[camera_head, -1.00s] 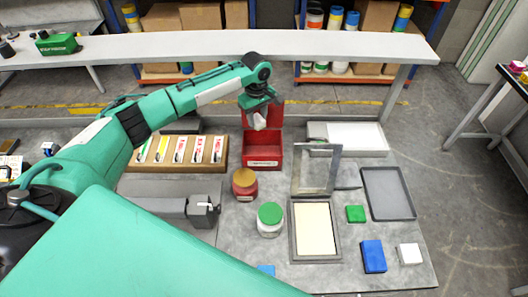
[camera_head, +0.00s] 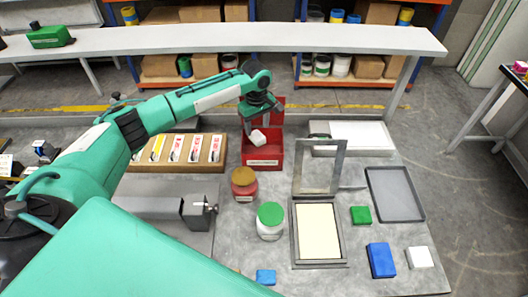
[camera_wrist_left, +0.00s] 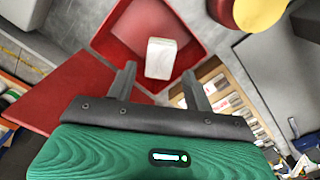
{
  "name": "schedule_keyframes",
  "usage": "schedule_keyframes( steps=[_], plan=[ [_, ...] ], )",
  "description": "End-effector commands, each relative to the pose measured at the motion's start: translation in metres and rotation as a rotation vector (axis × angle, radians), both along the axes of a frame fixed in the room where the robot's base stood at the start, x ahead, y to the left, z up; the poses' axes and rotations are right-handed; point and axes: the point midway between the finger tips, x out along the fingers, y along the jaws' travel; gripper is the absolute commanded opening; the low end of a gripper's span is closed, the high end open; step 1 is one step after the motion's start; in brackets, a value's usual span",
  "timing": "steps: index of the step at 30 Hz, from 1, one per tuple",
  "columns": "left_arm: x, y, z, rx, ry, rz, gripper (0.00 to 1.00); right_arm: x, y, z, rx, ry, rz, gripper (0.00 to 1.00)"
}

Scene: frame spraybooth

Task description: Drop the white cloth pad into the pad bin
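The white cloth pad (camera_head: 258,136) shows at the mouth of the red pad bin (camera_head: 263,162), below my left gripper (camera_head: 259,119). In the left wrist view the pad (camera_wrist_left: 160,58) shows against the red inside of the bin (camera_wrist_left: 115,32). The fingers of my left gripper (camera_wrist_left: 158,82) are spread there, with a gap on each side of the pad, so it is not gripped. I cannot tell whether the pad is in the air or resting in the bin. My right gripper is not in view.
A brown-lidded red jar (camera_head: 244,184) and a green-lidded jar (camera_head: 270,221) stand in front of the bin. A rack of cards (camera_head: 215,149) lies left of it. An upright grey frame (camera_head: 319,169) stands to the right, near a grey tray (camera_head: 395,193).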

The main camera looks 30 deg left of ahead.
Motion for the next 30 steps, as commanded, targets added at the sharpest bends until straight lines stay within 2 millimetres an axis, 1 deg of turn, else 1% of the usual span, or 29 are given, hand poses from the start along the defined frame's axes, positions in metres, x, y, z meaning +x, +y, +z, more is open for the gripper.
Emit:
schedule_keyframes(
  steps=[9, 11, 14, 17, 24, 27, 30],
  plan=[
    [0.0, 0.0, 0.0, 0.0, 0.0, 0.0, 0.61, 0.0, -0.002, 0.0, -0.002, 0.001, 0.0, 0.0],
    [0.0, 0.0, 0.002, 0.0, -0.001, 0.0, 0.61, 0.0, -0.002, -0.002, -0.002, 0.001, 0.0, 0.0],
    [0.001, 0.0, 0.011, -0.001, -0.002, 0.0, 0.61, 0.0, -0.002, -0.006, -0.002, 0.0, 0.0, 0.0],
    [0.001, 0.0, 0.028, -0.001, -0.004, -0.002, 0.61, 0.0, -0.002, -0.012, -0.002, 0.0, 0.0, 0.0],
    [0.001, 0.0, 0.08, -0.002, -0.005, -0.001, 0.61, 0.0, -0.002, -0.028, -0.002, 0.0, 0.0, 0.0],
    [0.001, 0.0, 0.097, -0.001, -0.002, 0.0, 0.61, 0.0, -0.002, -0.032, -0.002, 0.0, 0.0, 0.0],
    [0.001, 0.0, 0.11, -0.001, -0.002, 0.0, 0.61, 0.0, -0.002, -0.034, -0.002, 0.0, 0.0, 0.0]
  ],
)
